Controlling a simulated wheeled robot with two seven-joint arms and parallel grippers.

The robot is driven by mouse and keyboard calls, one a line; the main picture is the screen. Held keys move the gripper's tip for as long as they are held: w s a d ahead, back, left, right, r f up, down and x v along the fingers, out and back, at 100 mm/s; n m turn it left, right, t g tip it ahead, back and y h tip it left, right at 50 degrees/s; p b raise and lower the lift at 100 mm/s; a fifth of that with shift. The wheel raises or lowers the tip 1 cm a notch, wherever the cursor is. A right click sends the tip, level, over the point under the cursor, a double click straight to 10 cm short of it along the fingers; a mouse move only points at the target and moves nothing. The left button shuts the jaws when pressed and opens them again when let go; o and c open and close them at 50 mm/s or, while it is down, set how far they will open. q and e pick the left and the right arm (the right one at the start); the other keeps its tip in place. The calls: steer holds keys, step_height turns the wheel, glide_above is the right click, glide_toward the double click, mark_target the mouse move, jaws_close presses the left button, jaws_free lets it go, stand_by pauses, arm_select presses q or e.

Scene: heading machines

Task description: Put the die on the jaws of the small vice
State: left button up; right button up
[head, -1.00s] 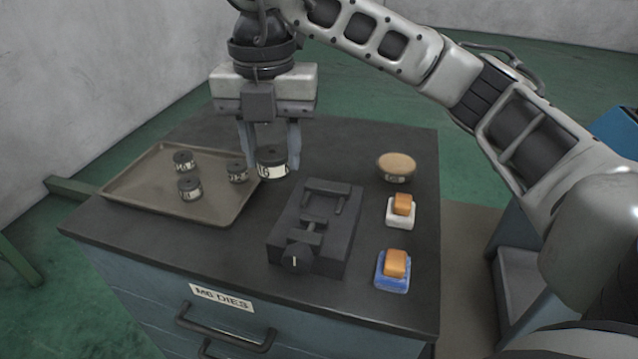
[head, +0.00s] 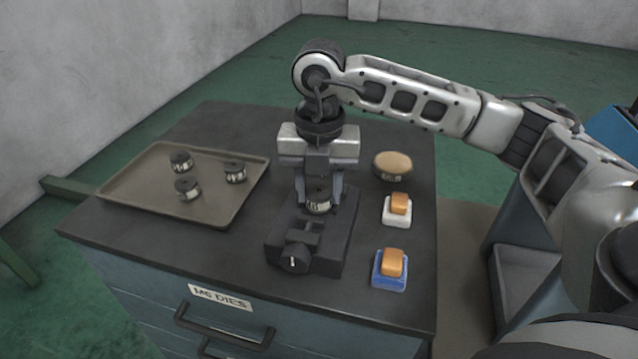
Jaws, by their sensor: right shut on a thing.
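A dark round die with a pale label band (head: 318,203) is between the fingers of my right gripper (head: 319,195), which is shut on it. The gripper points down over the rear part of the small dark vice (head: 318,262), where the jaws are. The die is at or just above the jaws; I cannot tell whether it touches them. The gripper and die hide much of the jaws. The vice's screw knob (head: 295,258) faces the front. My left gripper is not in view.
A tray (head: 232,212) with three similar dies (head: 187,188) stands at the left. A drawer labelled M6 DIES (head: 220,297) is in front.

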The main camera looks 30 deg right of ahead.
mark_target(319, 190)
steer(key=o, duration=0.8)
steer(key=shift+f, duration=0.2)
steer(key=o, duration=0.4)
steer(key=shift+r, duration=0.1)
step_height(319, 190, up, 12)
steer(key=shift+r, duration=0.15)
